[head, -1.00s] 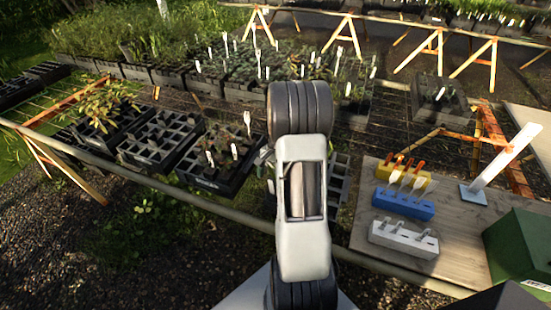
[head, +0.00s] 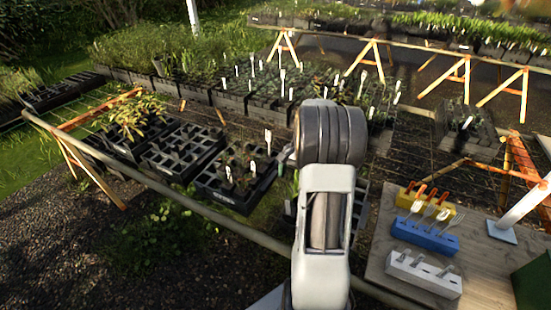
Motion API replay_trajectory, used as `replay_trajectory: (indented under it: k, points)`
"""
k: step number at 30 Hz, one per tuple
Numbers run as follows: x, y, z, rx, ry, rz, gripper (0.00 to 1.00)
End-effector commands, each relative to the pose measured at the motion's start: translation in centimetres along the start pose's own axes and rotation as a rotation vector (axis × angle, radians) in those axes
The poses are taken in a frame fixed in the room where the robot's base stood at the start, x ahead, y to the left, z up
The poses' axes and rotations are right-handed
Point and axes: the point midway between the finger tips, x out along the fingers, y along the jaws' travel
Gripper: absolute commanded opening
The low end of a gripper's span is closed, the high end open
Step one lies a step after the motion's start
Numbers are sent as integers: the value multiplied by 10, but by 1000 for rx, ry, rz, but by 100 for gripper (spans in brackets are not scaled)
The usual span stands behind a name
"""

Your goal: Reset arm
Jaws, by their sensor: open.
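My arm rises from the bottom centre of the head view, with a white link and dark ribbed joints. Its far end is hidden behind the upper dark joint. A small grey part sticks out to the left of that joint, and I cannot tell whether it belongs to my gripper. My gripper's fingers are not visible, and no held object shows.
A wooden board (head: 382,250) at right carries yellow (head: 453,216), blue (head: 425,236) and white (head: 423,273) blocks holding small tools. A white post (head: 522,208) stands beside them. A rail (head: 215,217) crosses before black plant trays (head: 238,197). Dark gravel lies lower left.

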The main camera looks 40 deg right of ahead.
Motion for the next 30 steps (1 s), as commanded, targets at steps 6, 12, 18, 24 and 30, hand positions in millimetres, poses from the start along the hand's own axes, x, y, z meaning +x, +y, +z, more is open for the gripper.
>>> replay_trajectory:
  k: [6,12,18,24,30]
  points:
    - [0,0,0,-5,0,0,83]
    - [20,9,2,-118,49,17,83]
    - [16,-3,66,-398,217,66,83]
    - [13,-16,148,-717,409,98,83]
    - [14,-18,209,-940,549,84,83]
